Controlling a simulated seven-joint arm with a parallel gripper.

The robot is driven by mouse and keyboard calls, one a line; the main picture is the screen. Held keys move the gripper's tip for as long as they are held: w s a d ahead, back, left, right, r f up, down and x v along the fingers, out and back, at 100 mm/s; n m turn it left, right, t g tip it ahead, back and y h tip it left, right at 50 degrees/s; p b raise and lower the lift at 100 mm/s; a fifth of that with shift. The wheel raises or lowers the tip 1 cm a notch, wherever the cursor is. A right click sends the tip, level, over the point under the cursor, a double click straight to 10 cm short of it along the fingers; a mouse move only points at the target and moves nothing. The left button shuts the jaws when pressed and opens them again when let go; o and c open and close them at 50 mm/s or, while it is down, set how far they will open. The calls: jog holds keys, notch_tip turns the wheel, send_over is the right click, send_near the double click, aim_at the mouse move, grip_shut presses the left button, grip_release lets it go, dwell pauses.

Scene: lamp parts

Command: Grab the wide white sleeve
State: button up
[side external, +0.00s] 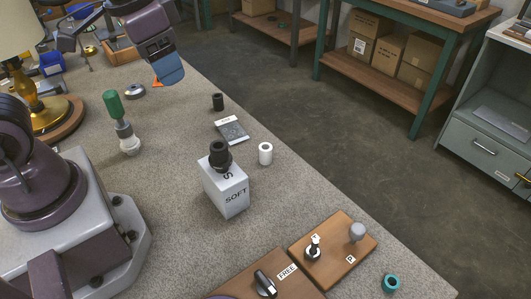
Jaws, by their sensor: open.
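A short white sleeve (265,154) stands upright on the grey speckled worktop, with its dark bore facing up. It is right of the white block marked SOFT and near the worktop's right edge. My gripper (167,80) is in the upper left, raised over the far part of the worktop, well away from the sleeve. Its blue end points down and nothing shows held in it. The gap between its fingers is hard to make out from this side.
The SOFT block (226,190) carries a black stepped part (220,155). A black sleeve (218,101) and a label card (231,130) lie beyond it. A green-handled tool (119,120) stands left. Wooden boards (333,250) with knobs and a teal ring (391,282) are at front right.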

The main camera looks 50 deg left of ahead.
jog(key=w+f+m+g, duration=0.3)
jog(key=w+f+m, duration=0.2)
jog(key=w+f, duration=0.35)
jog(key=m+y, duration=0.1)
jog(key=m, duration=1.1)
send_near(266, 147)
jog(key=f, duration=0.4)
jog(key=a+f, duration=0.1)
jog(key=f, duration=0.7)
jog(key=shift+s+a, duration=0.15)
jog(key=shift+a, duration=0.05)
jog(key=shift+c, duration=0.3)
jog(key=c, duration=1)
